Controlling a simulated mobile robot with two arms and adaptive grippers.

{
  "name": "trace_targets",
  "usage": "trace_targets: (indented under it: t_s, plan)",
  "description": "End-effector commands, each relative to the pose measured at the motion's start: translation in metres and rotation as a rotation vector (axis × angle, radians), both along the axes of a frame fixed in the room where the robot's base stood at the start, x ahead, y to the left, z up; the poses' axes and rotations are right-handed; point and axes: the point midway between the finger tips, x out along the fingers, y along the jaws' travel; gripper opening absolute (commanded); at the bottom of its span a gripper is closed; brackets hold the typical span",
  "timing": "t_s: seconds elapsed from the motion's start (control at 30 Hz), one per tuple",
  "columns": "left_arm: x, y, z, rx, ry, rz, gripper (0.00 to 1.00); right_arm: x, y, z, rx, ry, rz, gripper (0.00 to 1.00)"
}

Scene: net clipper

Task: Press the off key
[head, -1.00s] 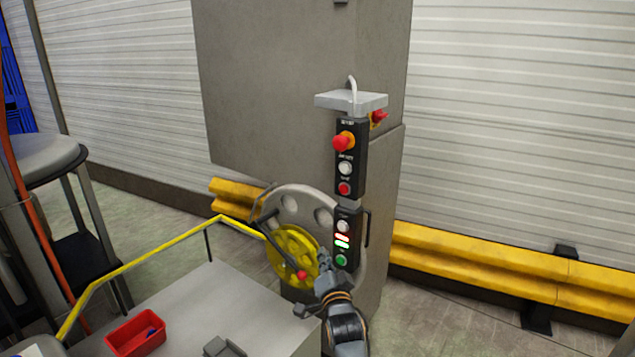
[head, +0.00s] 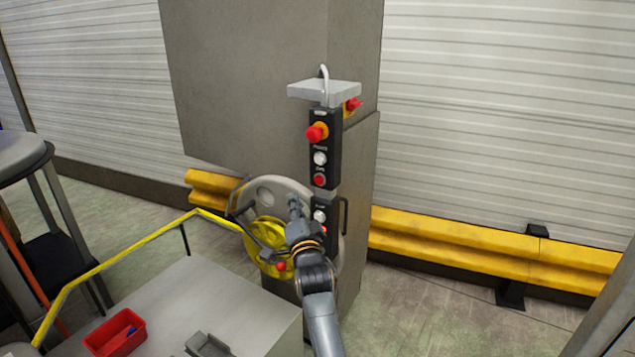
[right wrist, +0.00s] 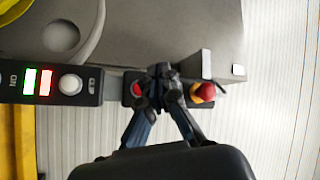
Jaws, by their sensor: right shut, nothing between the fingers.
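The upper black control box (head: 332,152) hangs on a post and carries a red mushroom button (head: 316,133) on an orange base, a white button (head: 320,158) and a flat red button (head: 320,180). Its labels are too small to read surely. My right gripper (head: 293,203) is shut and empty, below and left of the red button in the head view. In the right wrist view its fingertips (right wrist: 163,72) appear in front of the upper box, between the red button (right wrist: 138,89) and the mushroom button (right wrist: 204,92). Contact cannot be seen. My left gripper is out of view.
The lower box has a white button (head: 319,216) and lit indicators (right wrist: 37,82); my arm hides part of it. A yellow wheel (head: 266,234) stands to its left. A grey table with a red bin (head: 116,333) and a yellow guard rail (head: 450,243) are nearby.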

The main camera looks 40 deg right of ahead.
Motion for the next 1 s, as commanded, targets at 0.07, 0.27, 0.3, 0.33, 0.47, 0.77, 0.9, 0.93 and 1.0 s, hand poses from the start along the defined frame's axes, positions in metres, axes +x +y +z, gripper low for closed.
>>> trace_targets:
  t_s: [0.07, 0.27, 0.3, 0.33, 0.47, 0.77, 0.9, 0.93, 1.0]
  plan:
    - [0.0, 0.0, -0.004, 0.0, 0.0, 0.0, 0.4, 0.004, -0.01, -0.001, -0.005, 0.001, -0.001, 0.0]
    - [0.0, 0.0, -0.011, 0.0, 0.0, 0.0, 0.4, 0.015, -0.037, -0.001, -0.004, 0.0, -0.001, 0.0]
    - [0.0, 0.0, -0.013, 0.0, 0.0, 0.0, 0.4, 0.017, -0.042, -0.001, -0.005, -0.001, -0.002, 0.0]
    - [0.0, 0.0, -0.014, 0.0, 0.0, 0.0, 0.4, 0.018, -0.046, -0.001, -0.005, 0.0, -0.002, 0.0]
    - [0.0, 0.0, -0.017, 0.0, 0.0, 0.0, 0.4, 0.024, -0.059, -0.001, -0.002, -0.001, -0.001, 0.0]
    - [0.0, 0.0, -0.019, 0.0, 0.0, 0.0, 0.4, 0.03, -0.073, 0.0, -0.002, 0.001, 0.0, 0.0]
    - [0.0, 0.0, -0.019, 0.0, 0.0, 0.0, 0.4, 0.03, -0.073, 0.0, -0.001, 0.0, 0.0, 0.0]
    - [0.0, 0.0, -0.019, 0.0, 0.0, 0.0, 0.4, 0.03, -0.073, 0.0, -0.001, 0.0, 0.0, 0.0]
    - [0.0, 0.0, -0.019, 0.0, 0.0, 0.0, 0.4, 0.03, -0.073, 0.0, -0.001, 0.0, -0.001, 0.0]
